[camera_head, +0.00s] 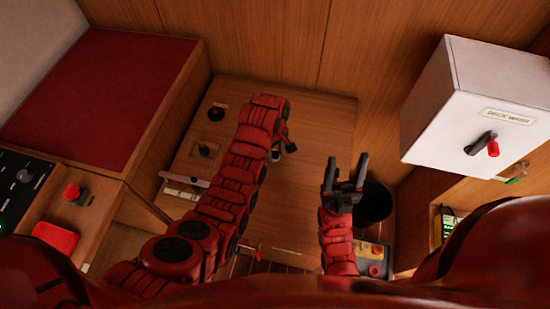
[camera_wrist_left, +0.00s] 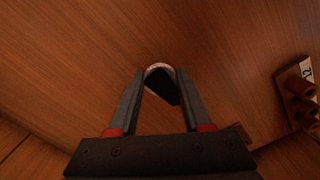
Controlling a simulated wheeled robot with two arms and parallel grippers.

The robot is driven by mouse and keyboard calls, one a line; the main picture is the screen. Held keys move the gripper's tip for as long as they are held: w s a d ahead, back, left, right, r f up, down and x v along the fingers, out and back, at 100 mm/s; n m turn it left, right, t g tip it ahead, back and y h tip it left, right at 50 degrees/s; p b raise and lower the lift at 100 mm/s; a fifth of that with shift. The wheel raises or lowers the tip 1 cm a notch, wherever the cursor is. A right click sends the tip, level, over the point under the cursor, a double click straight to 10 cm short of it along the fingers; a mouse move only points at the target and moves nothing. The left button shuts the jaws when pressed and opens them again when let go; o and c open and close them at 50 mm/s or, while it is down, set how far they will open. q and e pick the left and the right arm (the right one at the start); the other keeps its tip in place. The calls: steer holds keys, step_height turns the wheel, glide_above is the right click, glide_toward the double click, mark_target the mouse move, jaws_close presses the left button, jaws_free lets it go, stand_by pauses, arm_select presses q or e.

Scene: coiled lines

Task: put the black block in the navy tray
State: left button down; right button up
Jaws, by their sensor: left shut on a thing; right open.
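My left gripper (camera_head: 285,143) is at the end of the arm over the wooden panel, partly hidden behind its wrist. In the left wrist view its fingers (camera_wrist_left: 161,78) are shut on a dark thing (camera_wrist_left: 162,88) with a pale rounded edge. I cannot tell for sure whether this is the black block. My right gripper (camera_head: 346,172) is open and empty, pointing up the picture beside a dark round bin. I cannot make out a navy tray in either view.
The black bin (camera_head: 374,206) stands right of my right gripper. A white box (camera_head: 480,105) with a red-tipped lever juts from the right wall. A red-topped bench (camera_head: 98,95) and a panel with a red button (camera_head: 73,191) are at left. Wood (camera_head: 315,115) beside the left gripper is bare.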

mark_target(275, 154)
arm_select(q)
steer(key=shift+w, duration=0.1)
steer(key=shift+f, duration=0.2)
step_height(275, 154, down, 3)
steer(key=shift+w+r+p, duration=0.1)
steer(key=shift+r+p, duration=0.05)
steer(key=shift+p, duration=0.65)
steer(key=shift+f, duration=0.25)
steer(key=shift+f, duration=0.2)
steer(key=shift+c, duration=1.7)
jaws_free()
